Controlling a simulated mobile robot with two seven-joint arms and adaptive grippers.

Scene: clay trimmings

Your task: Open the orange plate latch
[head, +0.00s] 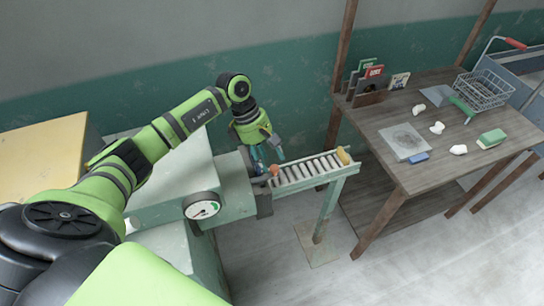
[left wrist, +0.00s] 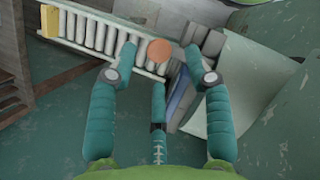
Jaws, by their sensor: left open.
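A small round orange piece (head: 275,170), which I take to be the orange plate latch, sits at the near end of a roller rack, beside the pale green machine (head: 237,172). It shows as a flat orange disc in the left wrist view (left wrist: 160,49). My left gripper (head: 267,156) points down just above and beside it. In the left wrist view my left gripper (left wrist: 160,76) has its teal fingers spread wide and empty, with the disc just beyond the fingertips. I cannot tell whether any finger touches it. My right gripper is not in view.
The roller rack (head: 312,170) runs right, with a yellow block (head: 343,155) at its far end. A dial gauge (head: 201,206) is on the machine's front.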

